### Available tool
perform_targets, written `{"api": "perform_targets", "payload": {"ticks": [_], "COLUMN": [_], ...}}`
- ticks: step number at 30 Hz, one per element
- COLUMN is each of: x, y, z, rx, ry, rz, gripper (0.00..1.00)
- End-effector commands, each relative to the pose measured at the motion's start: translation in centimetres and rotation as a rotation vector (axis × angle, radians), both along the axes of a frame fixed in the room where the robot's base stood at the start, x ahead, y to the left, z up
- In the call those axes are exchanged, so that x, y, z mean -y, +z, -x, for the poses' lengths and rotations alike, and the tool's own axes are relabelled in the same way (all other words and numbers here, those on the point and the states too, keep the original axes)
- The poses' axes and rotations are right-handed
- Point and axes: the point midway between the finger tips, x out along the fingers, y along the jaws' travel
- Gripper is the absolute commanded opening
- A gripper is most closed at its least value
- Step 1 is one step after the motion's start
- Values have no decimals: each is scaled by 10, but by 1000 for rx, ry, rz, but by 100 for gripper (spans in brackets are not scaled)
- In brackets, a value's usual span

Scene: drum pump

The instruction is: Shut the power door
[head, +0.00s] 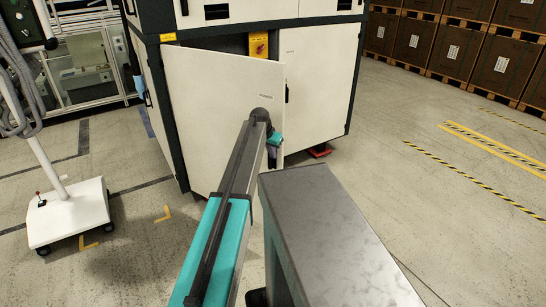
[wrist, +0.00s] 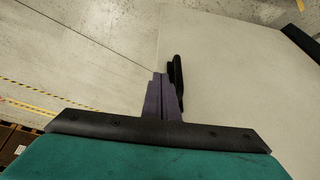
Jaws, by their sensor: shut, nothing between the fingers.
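The power door (head: 215,110) is a white panel on the near face of the cabinet. It stands ajar, its right edge swung out from the frame, and a red switch on a yellow plate (head: 258,46) shows above it. My gripper (head: 271,155) is in front of the door's right part, partly hidden by my arm. In the wrist view, my gripper's purple fingers (wrist: 161,80) are together and empty, near the door's edge. A black handle (wrist: 177,75) on the door panel (wrist: 235,75) is just right of the fingertips; I cannot tell whether they touch.
The cabinet's neighbouring white door (head: 315,90) is to the right. A wheeled white stand (head: 68,212) is at the left. Stacked brown crates (head: 460,50) line the far right. Open floor (head: 420,190) with yellow-black tape lies to the right.

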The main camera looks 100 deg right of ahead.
Motion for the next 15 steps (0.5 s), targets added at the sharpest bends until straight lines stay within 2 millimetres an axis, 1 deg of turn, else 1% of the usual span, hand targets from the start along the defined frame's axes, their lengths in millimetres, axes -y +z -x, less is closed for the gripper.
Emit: {"api": "perform_targets", "payload": {"ticks": [9, 12, 15], "x": [-12, -15, -17], "y": [43, 55, 62], "z": [-14, -18, -20], "rx": [-1, -1, 0], "ry": [2, 2, 3], "rz": [1, 1, 0], "gripper": [0, 0, 0]}}
